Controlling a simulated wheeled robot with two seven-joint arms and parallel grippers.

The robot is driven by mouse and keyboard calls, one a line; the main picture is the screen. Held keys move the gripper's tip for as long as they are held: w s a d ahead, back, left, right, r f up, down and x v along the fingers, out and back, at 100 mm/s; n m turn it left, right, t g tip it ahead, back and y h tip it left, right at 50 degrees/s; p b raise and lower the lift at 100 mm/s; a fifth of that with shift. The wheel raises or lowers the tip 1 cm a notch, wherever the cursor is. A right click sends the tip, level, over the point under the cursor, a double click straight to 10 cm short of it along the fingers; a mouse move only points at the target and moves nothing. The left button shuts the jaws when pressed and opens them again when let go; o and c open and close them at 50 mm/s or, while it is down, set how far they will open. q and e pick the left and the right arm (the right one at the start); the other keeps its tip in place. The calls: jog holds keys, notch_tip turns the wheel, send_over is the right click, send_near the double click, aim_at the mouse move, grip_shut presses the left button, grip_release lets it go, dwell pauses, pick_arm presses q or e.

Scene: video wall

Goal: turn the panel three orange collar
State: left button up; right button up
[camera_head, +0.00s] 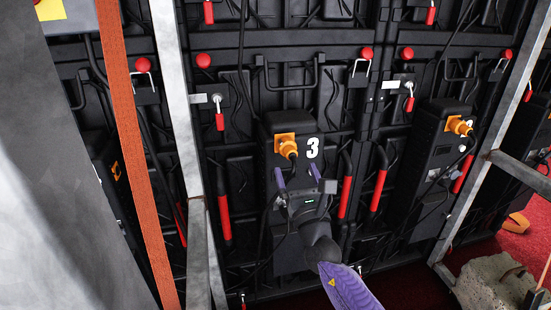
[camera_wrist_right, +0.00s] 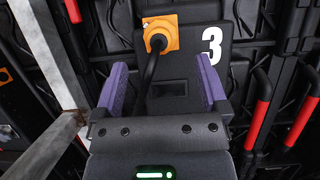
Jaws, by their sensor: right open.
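The panel three orange collar (camera_head: 287,145) is on the upper part of a black box marked with a white 3 (camera_head: 312,148), with a black cable leaving it downward. In the right wrist view the collar (camera_wrist_right: 161,34) shows at the top, left of the 3 (camera_wrist_right: 212,45). My right gripper (camera_head: 298,178) is open, with its purple fingers below the collar in the head view and apart from it. In the right wrist view the cable runs between the fingers (camera_wrist_right: 158,88), and nothing is visibly gripped. My left gripper is not in view.
Another orange collar (camera_head: 459,126) is on the box to the right. Red handles (camera_head: 345,190) stand at both sides of the panel three box. Grey metal posts (camera_head: 180,100) and an orange strap (camera_head: 130,150) rise at the left. A concrete block (camera_head: 492,282) lies at lower right.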

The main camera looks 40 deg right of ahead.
aim_at(289, 150)
jog(key=x, duration=0.2)
jog(key=b+x, duration=0.1)
jog(key=x, duration=0.2)
jog(key=shift+w+d+f, duration=0.1)
jog(key=shift+w+d, duration=0.1)
jog(key=shift+w, duration=0.15)
jog(key=shift+w+d+r+b, duration=0.25)
jog(key=shift+w+r+b, duration=0.05)
jog(key=shift+w+b, duration=0.15)
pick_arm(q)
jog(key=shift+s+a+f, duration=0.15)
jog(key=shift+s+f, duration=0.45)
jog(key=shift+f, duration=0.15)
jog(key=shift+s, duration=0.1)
